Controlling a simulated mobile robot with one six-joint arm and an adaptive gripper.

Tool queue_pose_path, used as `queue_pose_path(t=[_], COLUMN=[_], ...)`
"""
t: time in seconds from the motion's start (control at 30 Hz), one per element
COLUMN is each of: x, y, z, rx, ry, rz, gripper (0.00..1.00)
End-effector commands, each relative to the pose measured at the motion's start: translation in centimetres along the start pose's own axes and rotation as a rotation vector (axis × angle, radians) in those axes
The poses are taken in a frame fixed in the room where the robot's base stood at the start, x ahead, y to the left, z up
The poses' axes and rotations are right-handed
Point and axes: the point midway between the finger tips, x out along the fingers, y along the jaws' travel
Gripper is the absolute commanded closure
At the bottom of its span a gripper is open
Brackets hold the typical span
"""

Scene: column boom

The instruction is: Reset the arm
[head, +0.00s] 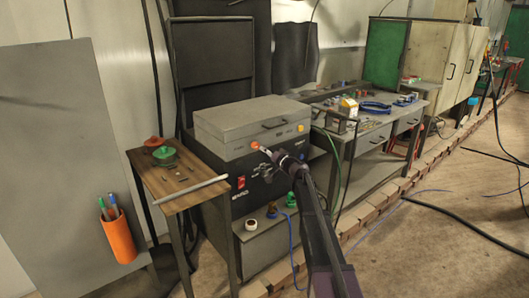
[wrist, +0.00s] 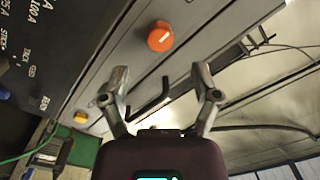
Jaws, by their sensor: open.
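My gripper (head: 268,154) is at the end of my arm, in front of the grey and black machine (head: 225,135), close to its orange knob (head: 255,145). In the wrist view my gripper (wrist: 159,76) is open, its two fingers spread apart with nothing held. The orange knob (wrist: 160,36) shows beyond the fingertips, apart from them. A dark bent handle (wrist: 151,101) appears between the fingers, and a yellow knob (wrist: 80,117) is to the left. My arm hides part of the machine's front in the head view.
A small wooden table (head: 185,178) with red and green items stands left of the machine. A grey panel (head: 60,150) carries an orange pen cup (head: 117,238). A workbench (head: 375,130) with tools is behind right. Cables lie on the open floor (head: 440,235) at right.

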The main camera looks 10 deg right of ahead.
Motion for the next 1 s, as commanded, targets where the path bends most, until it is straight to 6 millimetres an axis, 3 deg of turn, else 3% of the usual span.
queue_pose_path(t=[0.27,0.47,0.57,0.77,1.0], x=[0.0,-0.7,-1.6,-5.0,-10.9], y=[0.0,-0.7,-1.5,-3.4,-4.8], z=[0.0,1.4,3.1,8.9,16.6], rx=[0.000,-0.012,-0.028,-0.072,-0.116], ry=[0.000,-0.040,-0.095,-0.282,-0.560], rz=[0.000,-0.002,-0.002,0.018,0.108], gripper=[0.21,0.21,0.21,0.21,0.21])
